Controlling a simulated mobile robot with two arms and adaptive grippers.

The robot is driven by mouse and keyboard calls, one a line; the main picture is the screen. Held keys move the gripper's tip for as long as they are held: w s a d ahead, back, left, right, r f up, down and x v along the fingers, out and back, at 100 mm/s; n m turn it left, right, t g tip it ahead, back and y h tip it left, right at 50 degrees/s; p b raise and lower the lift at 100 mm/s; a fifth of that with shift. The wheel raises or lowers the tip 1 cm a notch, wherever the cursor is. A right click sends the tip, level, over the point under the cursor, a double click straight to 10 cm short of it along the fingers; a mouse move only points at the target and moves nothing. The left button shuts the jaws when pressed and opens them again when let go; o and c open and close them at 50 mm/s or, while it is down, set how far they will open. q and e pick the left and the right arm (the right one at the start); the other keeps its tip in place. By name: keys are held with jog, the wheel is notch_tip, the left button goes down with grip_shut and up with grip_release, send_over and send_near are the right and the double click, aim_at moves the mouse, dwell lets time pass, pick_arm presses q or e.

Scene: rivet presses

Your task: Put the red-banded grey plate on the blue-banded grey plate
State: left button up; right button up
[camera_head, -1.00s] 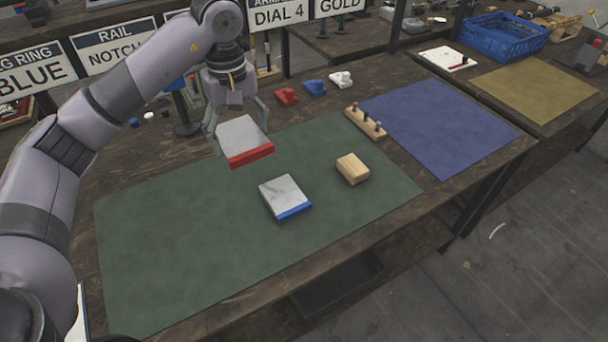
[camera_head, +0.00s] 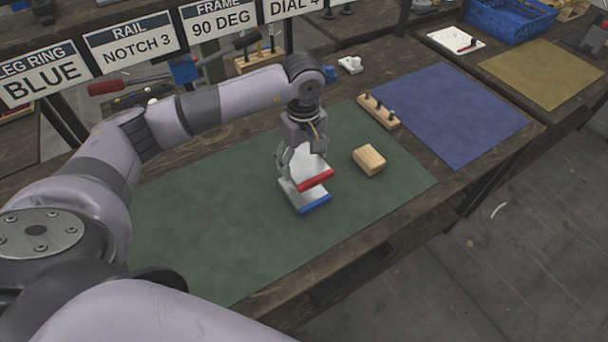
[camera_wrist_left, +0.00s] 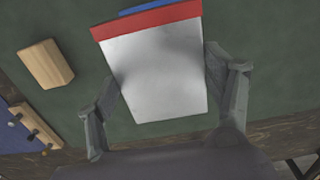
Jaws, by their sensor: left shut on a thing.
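The red-banded grey plate (camera_head: 314,168) is held in my left gripper (camera_head: 302,160), which is shut on its sides. It is over the blue-banded grey plate (camera_head: 312,204), which lies on the green mat and is largely covered by it in the head view. I cannot tell whether the two plates touch. In the left wrist view the red-banded plate (camera_wrist_left: 155,75) fills the space between the fingers (camera_wrist_left: 165,95). A strip of the blue band (camera_wrist_left: 148,6) shows past the red band there. My right gripper is not in view.
A wooden block (camera_head: 369,160) sits on the green mat (camera_head: 220,240) to the right of the plates. A wooden peg holder (camera_head: 379,112) stands between the green mat and the blue mat (camera_head: 450,115). Label signs (camera_head: 131,38) stand behind the bench. The front of the green mat is clear.

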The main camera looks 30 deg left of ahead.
aim_at(304, 171)
pick_arm(q)
notch_tip(304, 171, down, 3)
jog(key=shift+d+r, duration=0.1)
jog(key=shift+r, duration=0.05)
jog(key=shift+f+p, duration=0.3)
jog(key=shift+f, duration=0.5)
notch_tip(304, 171, down, 4)
jog(key=shift+w+r+p, duration=0.1)
jog(key=shift+r+p, duration=0.15)
jog(key=shift+p, duration=0.05)
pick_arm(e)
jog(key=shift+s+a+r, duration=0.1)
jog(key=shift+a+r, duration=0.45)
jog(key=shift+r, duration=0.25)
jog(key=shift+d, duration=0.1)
pick_arm(q)
jog(key=shift+f, duration=0.1)
jog(key=o, duration=1.8)
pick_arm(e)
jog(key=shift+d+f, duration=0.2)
